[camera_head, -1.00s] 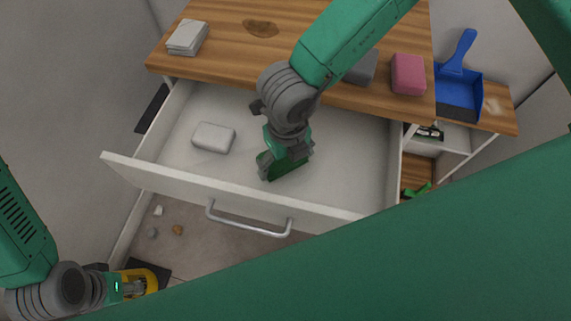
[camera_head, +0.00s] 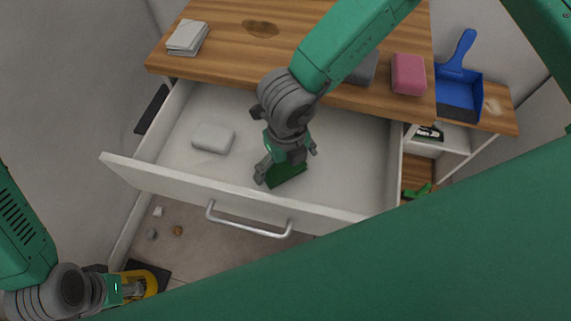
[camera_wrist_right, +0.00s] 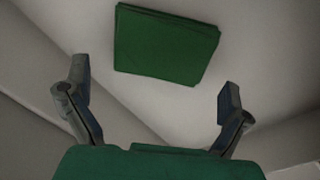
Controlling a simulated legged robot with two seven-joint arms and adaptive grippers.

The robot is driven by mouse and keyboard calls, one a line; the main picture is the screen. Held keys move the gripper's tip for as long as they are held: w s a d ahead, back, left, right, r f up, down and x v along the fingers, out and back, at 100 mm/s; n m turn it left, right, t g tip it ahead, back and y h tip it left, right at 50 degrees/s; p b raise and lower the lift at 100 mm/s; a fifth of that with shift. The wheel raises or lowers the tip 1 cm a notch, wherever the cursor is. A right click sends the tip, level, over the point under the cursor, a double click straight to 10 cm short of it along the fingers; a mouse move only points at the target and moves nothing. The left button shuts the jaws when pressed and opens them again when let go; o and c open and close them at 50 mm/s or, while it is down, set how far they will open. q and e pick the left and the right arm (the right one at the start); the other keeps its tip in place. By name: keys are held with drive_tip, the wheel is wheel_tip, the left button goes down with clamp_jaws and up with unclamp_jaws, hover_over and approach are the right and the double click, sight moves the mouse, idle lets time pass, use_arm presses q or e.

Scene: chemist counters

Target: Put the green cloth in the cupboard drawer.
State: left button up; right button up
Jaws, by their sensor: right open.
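The green cloth (camera_head: 288,176) is folded into a flat rectangle and lies on the floor of the open white drawer (camera_head: 345,160). In the right wrist view the whole cloth (camera_wrist_right: 166,44) shows beyond my fingertips. My right gripper (camera_head: 287,166) is inside the drawer, just above the cloth. Its two fingers (camera_wrist_right: 153,92) are spread wide with nothing between them. In the head view the gripper hides part of the cloth. My left gripper (camera_head: 135,285) is low at the left, outside the drawer; its fingers are too small to read.
A white block (camera_head: 213,138) lies in the drawer's left half. The wooden top (camera_head: 230,40) above carries white cloths (camera_head: 188,37), a pink sponge (camera_head: 408,74) and a grey block (camera_head: 363,68). A blue dustpan (camera_head: 460,90) is at the right. The drawer's front has a metal handle (camera_head: 248,226).

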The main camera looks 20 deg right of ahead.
sight(287, 170)
wheel_tip(287, 170, up, 10)
drive_tip(key=p, duration=0.1)
drive_tip(key=shift+p, duration=0.35)
drive_tip(key=shift+f, duration=0.1)
drive_tip(key=shift+s, duration=0.15)
